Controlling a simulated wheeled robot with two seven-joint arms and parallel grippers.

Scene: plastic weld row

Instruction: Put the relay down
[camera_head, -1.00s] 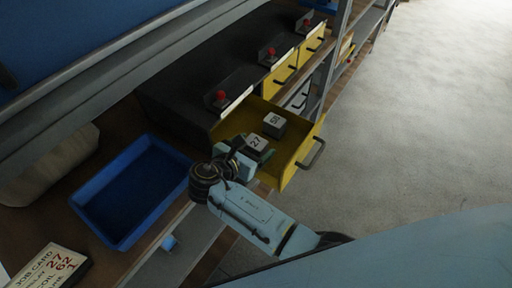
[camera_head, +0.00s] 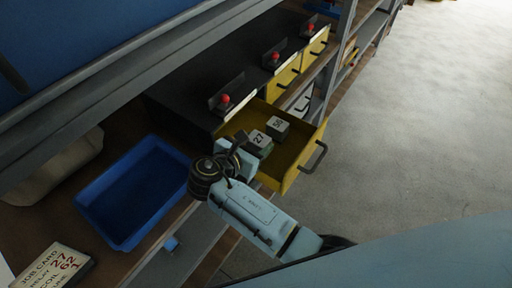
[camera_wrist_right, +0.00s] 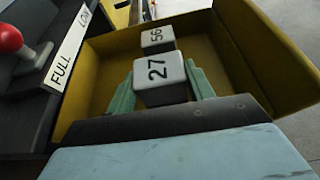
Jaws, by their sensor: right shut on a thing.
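The relay (camera_head: 260,139), a grey block with a white top marked 27, is in my right gripper (camera_head: 248,146) at the open yellow drawer (camera_head: 291,172). In the right wrist view the relay (camera_wrist_right: 160,80) sits between the two pale green fingers of the right gripper (camera_wrist_right: 165,88), which are shut on it. A second block marked 56 (camera_head: 278,126) stands in the drawer just beyond the relay; it also shows in the right wrist view (camera_wrist_right: 157,38). Whether the relay touches the drawer floor is hidden. My left gripper is not in view.
An empty blue tray (camera_head: 118,236) lies on the wooden bench left of my right arm. A job card (camera_head: 50,270) reading 27, 62, 1 lies at the lower left. Red buttons (camera_head: 225,99) stand above the drawers. Open floor lies to the right.

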